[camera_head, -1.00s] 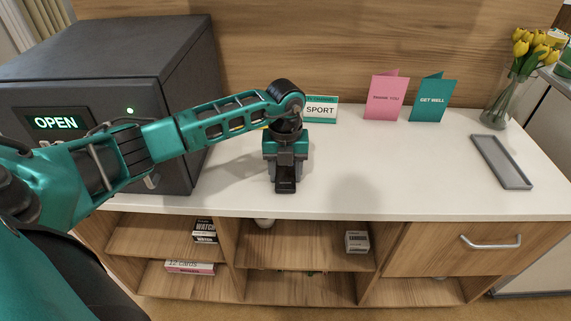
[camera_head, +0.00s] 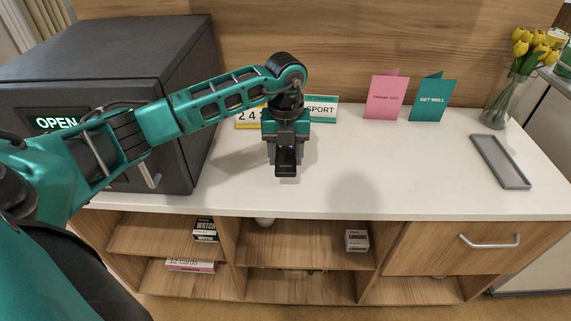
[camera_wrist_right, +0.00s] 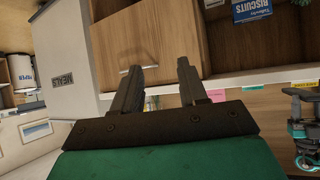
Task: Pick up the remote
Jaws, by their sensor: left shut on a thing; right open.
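The remote (camera_head: 286,171) is a small dark block under my left gripper (camera_head: 285,160) in the head view. My left gripper points down over the white counter (camera_head: 420,175) and is shut on the remote; the fingers hide most of it. The remote appears a little above the counter top. My right gripper (camera_wrist_right: 157,85) shows only in the right wrist view, with its two fingers apart and nothing between them.
A dark safe (camera_head: 110,90) with an OPEN display stands at left. Behind the gripper are number and SPORT signs (camera_head: 322,109). A pink card (camera_head: 385,97), a green card (camera_head: 431,97), a tulip vase (camera_head: 506,95) and a grey tray (camera_head: 499,162) stand right. The counter's middle right is clear.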

